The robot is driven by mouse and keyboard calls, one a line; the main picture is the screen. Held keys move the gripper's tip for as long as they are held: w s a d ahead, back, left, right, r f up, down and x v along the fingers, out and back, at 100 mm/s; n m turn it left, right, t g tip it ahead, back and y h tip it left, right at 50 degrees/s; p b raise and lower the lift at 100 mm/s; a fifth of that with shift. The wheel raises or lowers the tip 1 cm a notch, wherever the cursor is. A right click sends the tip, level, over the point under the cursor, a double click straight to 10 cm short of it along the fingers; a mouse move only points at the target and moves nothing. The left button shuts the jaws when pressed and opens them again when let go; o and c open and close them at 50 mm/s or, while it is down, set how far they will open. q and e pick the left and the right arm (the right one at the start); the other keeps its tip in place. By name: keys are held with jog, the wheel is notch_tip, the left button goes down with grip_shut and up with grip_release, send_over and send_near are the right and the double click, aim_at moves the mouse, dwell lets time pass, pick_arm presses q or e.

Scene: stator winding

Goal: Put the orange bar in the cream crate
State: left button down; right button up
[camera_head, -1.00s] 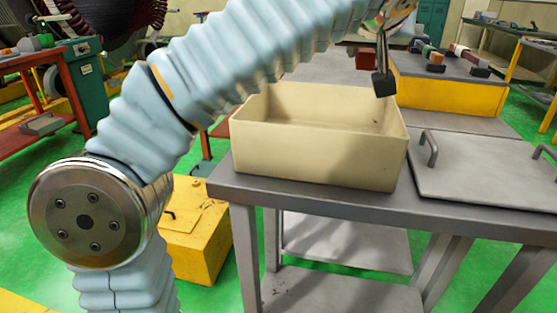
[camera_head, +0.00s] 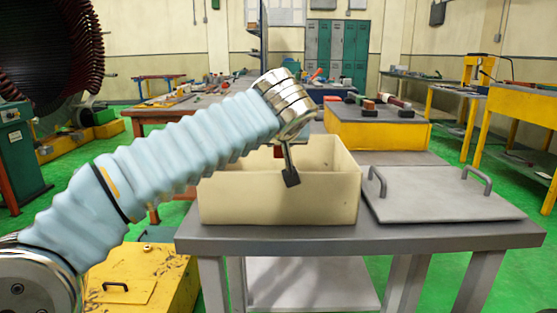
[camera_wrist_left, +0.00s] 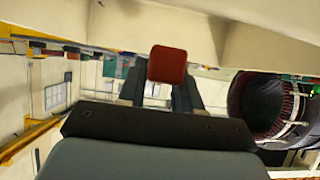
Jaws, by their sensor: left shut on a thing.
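The cream crate (camera_head: 280,202) stands upright on a grey table, open at the top. My left gripper (camera_head: 287,165) hangs at the crate, and one dark fingertip overlaps the top of the crate's front wall in the head view. In the left wrist view this gripper is shut on the orange bar (camera_wrist_left: 168,64), which looks red-orange and is seen end-on between the fingers. A small reddish part of the bar (camera_head: 277,152) shows beside the gripper in the head view. The crate's cream wall (camera_wrist_left: 150,22) crosses the top of the wrist view. My right gripper is out of view.
A grey lid with two handles (camera_head: 440,197) lies on the grey table (camera_head: 420,236), right of the crate. Behind, a yellow-sided bench (camera_head: 377,135) bears several small blocks. A yellow box (camera_head: 140,280) stands on the floor at the left.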

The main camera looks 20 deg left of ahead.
pick_arm(q)
jog(key=shift+w+a+f, duration=0.15)
jog(key=shift+w+f, duration=0.05)
jog(key=shift+f, duration=0.15)
jog(key=f, duration=0.2)
jog(key=shift+w+a+f, duration=0.15)
jog(key=shift+w+f, duration=0.05)
jog(key=shift+f, duration=0.55)
jog(key=shift+f+b, duration=0.1)
jog(key=shift+b, duration=0.2)
jog(key=shift+f+b, duration=0.55)
jog(key=shift+b, duration=0.1)
jog(key=c, duration=0.8)
grip_release()
jog(key=shift+r, duration=0.1)
